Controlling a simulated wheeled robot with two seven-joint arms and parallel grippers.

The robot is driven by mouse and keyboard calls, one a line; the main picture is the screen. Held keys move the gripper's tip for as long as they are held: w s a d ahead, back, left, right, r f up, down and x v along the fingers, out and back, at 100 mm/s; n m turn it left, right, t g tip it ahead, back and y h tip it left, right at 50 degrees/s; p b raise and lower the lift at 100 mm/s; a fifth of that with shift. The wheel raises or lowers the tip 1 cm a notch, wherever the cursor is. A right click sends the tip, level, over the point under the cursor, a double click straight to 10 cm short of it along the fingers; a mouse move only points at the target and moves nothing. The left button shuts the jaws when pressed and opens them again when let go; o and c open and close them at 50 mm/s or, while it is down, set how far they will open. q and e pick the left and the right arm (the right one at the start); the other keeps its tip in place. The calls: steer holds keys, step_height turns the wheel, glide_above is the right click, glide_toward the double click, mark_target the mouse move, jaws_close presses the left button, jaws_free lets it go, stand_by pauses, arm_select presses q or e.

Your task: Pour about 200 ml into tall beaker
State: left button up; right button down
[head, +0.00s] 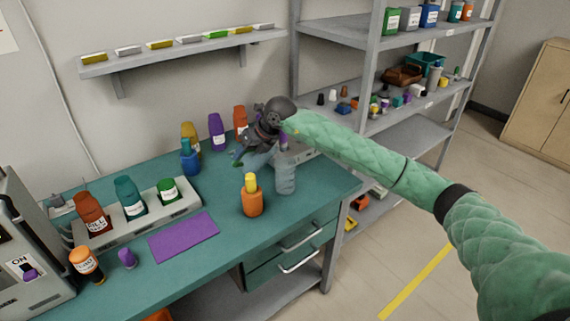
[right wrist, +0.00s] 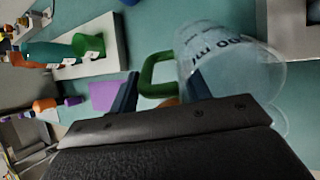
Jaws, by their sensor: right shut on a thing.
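My right gripper (head: 262,138) is above the back right part of the teal bench. It is shut on the green handle (right wrist: 146,76) of a clear measuring jug (right wrist: 212,62), whose dark "ml" marking shows in the right wrist view. In the head view the jug (head: 258,158) is faint, partly hidden by the gripper, and appears tilted. A clear tall beaker (head: 285,181) stands upright on the bench just below and right of the jug. In the right wrist view part of a clear rim (right wrist: 279,122) shows beside the jug. I cannot make out the liquid level in either. My left gripper is out of view.
An orange bottle with a yellow top (head: 252,200) stands in front of the beaker. Blue, purple and other bottles (head: 190,158) stand behind, left of the gripper. A grey rack with jars (head: 150,219) and a purple mat (head: 184,237) lie left. The bench's front right is clear.

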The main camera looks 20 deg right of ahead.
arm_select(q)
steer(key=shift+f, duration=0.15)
arm_select(e)
steer(key=shift+d+r, duration=0.1)
steer(key=shift+r, duration=0.1)
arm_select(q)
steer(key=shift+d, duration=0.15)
arm_select(e)
steer(key=shift+s+d+r, duration=0.15)
steer(key=shift+s+r, duration=0.05)
steer(key=shift+r, duration=0.05)
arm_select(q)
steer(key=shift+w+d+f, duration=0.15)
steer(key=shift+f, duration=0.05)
arm_select(e)
steer(key=shift+d+r+t+y, duration=0.1)
steer(key=shift+r+t+y, duration=0.05)
steer(key=shift+t+y, duration=0.25)
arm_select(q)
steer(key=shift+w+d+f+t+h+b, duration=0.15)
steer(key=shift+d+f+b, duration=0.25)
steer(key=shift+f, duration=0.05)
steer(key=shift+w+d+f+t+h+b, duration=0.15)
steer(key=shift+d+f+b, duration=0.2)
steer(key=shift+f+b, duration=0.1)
arm_select(e)
steer(key=shift+s+d+r+t+y, duration=0.2)
steer(key=shift+r+t+y, duration=0.1)
steer(key=shift+r+y, duration=0.1)
